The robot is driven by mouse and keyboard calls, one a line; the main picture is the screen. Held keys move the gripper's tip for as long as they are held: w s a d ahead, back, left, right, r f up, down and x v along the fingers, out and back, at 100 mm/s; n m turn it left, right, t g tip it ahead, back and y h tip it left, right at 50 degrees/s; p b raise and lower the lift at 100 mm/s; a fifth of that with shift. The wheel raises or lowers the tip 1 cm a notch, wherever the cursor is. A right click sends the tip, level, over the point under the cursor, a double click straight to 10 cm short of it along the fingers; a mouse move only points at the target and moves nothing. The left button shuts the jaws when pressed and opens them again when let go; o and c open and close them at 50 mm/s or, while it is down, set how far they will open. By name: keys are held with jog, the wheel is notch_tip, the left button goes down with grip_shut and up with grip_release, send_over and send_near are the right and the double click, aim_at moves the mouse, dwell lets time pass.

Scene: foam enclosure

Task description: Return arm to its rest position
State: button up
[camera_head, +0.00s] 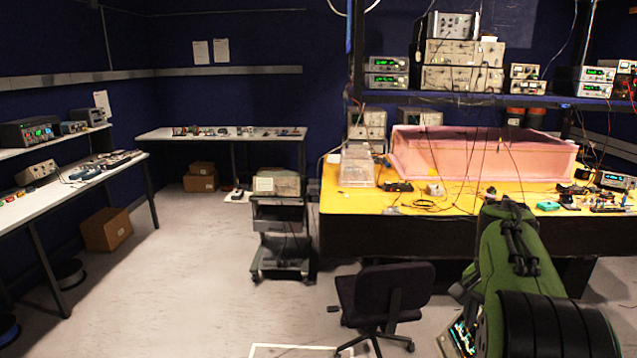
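My gripper is not in view, so its state and anything in it are hidden. A bulky green form with black bands and dark cables fills the lower right in front of the yellow-topped table; I cannot tell whether it is part of my arm. The pink foam enclosure (483,158) sits on the yellow-topped table (345,203) at the right. Its top is open and nothing of mine is visibly inside it.
A black office chair (384,295) stands before the table. A grey cart (280,225) stands left of the table. White benches (75,190) line the left and back walls, with cardboard boxes (107,229) below. Floor is clear at left centre. Instruments crowd a shelf (450,98) above the enclosure.

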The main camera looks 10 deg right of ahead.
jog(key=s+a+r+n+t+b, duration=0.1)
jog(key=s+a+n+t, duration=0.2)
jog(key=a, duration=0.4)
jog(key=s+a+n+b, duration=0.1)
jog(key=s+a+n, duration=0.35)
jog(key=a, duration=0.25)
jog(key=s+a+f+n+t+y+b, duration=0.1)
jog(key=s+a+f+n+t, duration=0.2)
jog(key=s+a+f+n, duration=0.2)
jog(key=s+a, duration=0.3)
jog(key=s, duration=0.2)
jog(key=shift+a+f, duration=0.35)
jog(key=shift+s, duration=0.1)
